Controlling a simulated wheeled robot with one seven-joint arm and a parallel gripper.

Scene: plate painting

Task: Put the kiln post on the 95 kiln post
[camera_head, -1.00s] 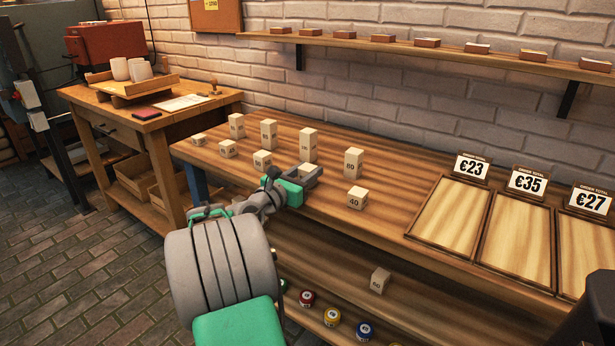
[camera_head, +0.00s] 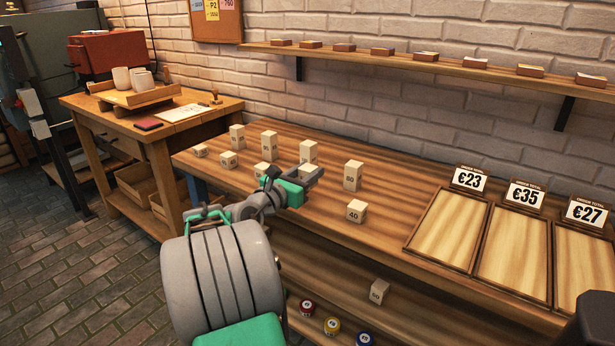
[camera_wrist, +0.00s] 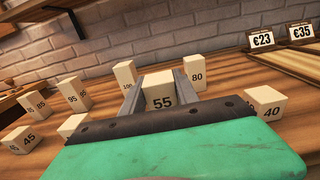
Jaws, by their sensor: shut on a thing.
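My gripper (camera_head: 309,178) is shut on a pale wooden kiln post marked 55 (camera_wrist: 159,91); the post also shows between the jaws in the head view (camera_head: 305,170). The 95 kiln post (camera_wrist: 73,93) is a tall pale block standing upright on the bench, left of and beyond my gripper in the wrist view. In the head view the 95 post (camera_head: 269,146) stands in the back row, left of the held post and apart from it. Nothing is on its top. The underside of the held post is hidden.
Close by stand the 100 post (camera_wrist: 127,75), 80 post (camera_wrist: 195,70), 85 post (camera_wrist: 37,103) and 40 post (camera_wrist: 266,104). Shorter posts (camera_head: 229,159) stand at the left. Price-marked trays (camera_head: 448,230) lie right. A 60 post (camera_head: 379,291) sits on the lower shelf.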

